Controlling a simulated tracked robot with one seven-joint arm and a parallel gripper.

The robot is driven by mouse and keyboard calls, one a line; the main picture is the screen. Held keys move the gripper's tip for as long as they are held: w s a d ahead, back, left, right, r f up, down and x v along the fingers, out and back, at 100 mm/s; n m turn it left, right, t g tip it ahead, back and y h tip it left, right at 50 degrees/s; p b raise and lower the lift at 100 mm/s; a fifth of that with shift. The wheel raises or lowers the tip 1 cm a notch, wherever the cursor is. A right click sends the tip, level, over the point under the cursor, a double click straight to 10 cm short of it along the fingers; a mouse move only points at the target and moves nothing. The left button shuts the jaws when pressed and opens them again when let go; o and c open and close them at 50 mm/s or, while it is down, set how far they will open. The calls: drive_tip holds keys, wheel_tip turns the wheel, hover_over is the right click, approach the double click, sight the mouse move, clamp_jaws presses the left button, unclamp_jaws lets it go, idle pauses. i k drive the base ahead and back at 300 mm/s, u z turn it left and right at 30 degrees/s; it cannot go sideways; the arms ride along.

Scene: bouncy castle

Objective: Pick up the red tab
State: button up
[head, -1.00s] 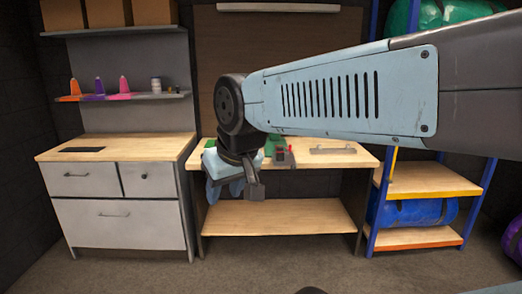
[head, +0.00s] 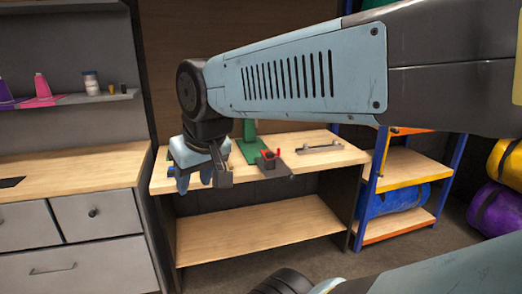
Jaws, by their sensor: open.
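The red tab (head: 270,154) is small and stands on a dark grey block-like fixture (head: 273,166) on the wooden workbench (head: 312,164). My gripper (head: 197,183) hangs from the arm at the left front edge of the bench, to the left of the red tab and apart from it. It is open, and I see nothing between its fingers. The gripper hides the left end of the bench top.
A green stand (head: 249,142) rises behind the fixture. A metal bar-like piece (head: 321,147) lies on the bench to the right. A drawer cabinet (head: 80,215) stands left. A shelf rack (head: 410,168) with rolled bundles stands right.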

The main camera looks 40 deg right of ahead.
sight(269, 155)
drive_tip(key=z, duration=0.55)
drive_tip(key=i, duration=1.05)
drive_tip(key=z, duration=0.85)
drive_tip(key=k, duration=0.9)
drive_tip(key=z, duration=0.15)
drive_tip(key=i, duration=0.9)
drive_tip(key=u, duration=0.1)
